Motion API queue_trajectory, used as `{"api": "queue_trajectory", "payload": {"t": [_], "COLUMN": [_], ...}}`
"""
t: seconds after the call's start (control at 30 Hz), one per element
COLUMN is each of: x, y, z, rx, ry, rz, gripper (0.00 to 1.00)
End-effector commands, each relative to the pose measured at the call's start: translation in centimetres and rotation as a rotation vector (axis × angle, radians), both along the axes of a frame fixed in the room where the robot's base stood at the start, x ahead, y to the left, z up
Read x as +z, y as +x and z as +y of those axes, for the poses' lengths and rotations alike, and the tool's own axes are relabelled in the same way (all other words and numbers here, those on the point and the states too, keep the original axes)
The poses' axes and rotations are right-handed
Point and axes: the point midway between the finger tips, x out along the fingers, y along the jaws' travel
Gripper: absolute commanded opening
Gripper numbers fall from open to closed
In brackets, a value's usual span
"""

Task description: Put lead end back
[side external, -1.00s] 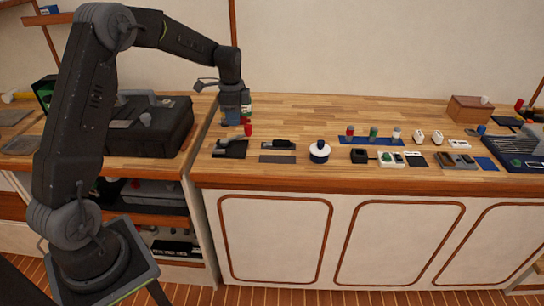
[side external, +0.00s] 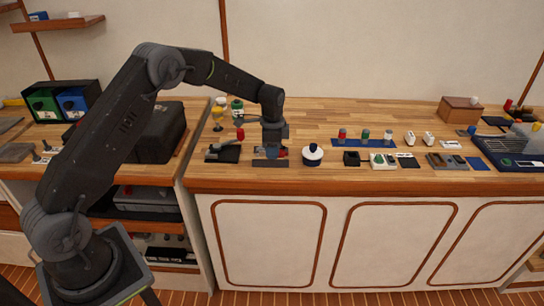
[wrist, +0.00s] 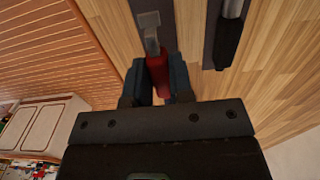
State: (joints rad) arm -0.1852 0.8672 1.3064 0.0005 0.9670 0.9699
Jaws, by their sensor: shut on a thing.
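A red lead end (wrist: 157,72) with a flat grey metal tip (wrist: 150,32) is between my fingers in the wrist view. My gripper (wrist: 155,85) is shut on it. In the side view my gripper (side external: 270,151) is low over the counter, just behind a flat dark plate (side external: 270,164). A bit of red shows beside the fingers there, but the gripper hides most of the held piece. I cannot tell whether it touches anything below.
A black stand with a red knob (side external: 240,134) is close on my gripper's left. A yellow goblet (side external: 217,115) and a green-topped jar (side external: 237,107) stand behind.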

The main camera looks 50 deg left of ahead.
Motion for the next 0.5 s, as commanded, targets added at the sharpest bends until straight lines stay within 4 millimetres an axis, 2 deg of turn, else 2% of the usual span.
{"api": "queue_trajectory", "payload": {"t": [0.03,0.17,0.5], "x": [-0.9,-2.5,-2.8], "y": [-0.1,-0.1,-0.1], "z": [0.0,0.0,0.1], "rx": [0.000,0.000,0.000], "ry": [-0.001,-0.001,0.000], "rz": [0.005,0.004,0.001], "gripper": [0.00,0.00,0.00]}}
